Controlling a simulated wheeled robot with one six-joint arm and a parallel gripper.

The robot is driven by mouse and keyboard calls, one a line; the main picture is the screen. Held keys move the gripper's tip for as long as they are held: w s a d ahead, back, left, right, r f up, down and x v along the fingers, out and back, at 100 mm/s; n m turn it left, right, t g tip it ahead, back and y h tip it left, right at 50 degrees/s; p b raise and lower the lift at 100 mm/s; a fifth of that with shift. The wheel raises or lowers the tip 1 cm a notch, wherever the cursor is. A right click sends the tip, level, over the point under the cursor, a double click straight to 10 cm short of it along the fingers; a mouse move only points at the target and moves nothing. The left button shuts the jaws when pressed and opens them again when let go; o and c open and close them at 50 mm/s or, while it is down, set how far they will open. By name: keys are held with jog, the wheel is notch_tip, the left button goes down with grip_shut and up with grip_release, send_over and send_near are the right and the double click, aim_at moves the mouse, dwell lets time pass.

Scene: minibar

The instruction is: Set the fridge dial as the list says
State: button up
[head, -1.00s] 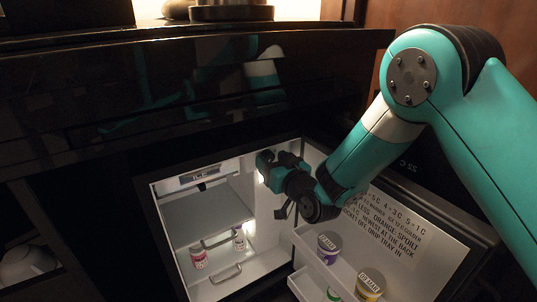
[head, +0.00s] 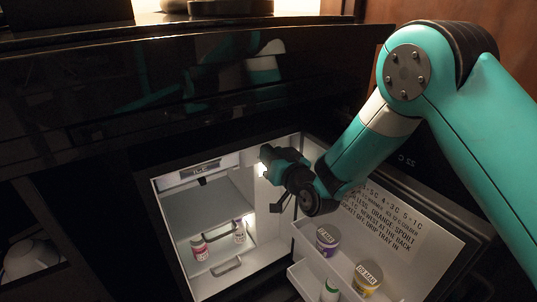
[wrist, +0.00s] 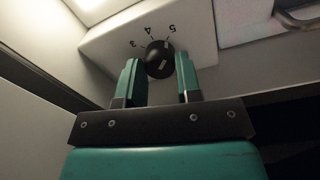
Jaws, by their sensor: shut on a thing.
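The black fridge dial (wrist: 158,58) sits on a pale housing (wrist: 200,30) in the wrist view. The numbers 3, 4 and 5 run round its edge. A pale mark on the knob appears to point near the 5. My gripper (wrist: 157,64) is shut on the dial, one teal finger on either side. In the head view my gripper (head: 264,161) reaches into the upper right of the open fridge (head: 205,215), and the dial is hidden there.
Door shelves (head: 305,238) hold a purple tub (head: 327,241), a yellow tub (head: 367,278) and a green-topped bottle (head: 330,290). A dark cabinet panel (head: 150,90) overhangs the fridge.

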jog(key=shift+a, duration=0.1)
jog(key=o, duration=0.9)
jog(key=shift+o, duration=0.2)
jog(key=b+v, duration=1.7)
jog(key=shift+s, duration=0.25)
